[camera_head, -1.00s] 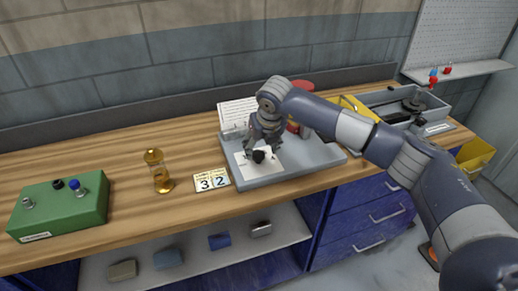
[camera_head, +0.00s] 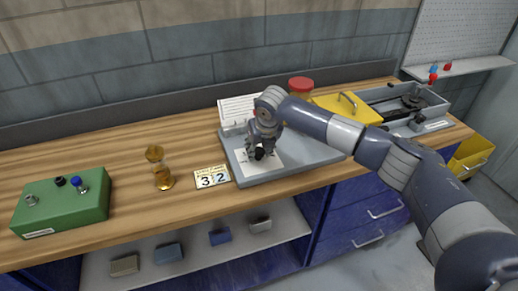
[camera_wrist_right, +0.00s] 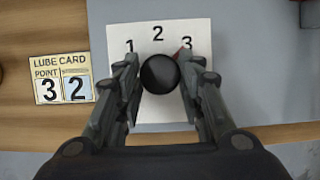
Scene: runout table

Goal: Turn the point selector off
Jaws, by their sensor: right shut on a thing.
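The point selector is a round black knob (camera_wrist_right: 160,74) on a white plate (camera_wrist_right: 145,32) marked 1, 2 and 3. A red pointer tip (camera_wrist_right: 184,50) shows by the 3; the rest of it is hidden by my finger. My right gripper (camera_wrist_right: 160,78) is shut on the knob, with one finger on each side. In the head view, the right gripper (camera_head: 260,150) is low over the plate on a grey panel (camera_head: 305,158), mostly covering the knob. A lube card (camera_head: 211,177) beside it reads point 3 and 2. My left gripper is out of view.
On the table, a green box (camera_head: 62,203) with knobs stands at the left and an amber hourglass-shaped thing (camera_head: 160,168) left of the card. A red-lidded jar (camera_head: 301,86), yellow lid (camera_head: 345,107) and grey tray (camera_head: 440,100) stand at the right.

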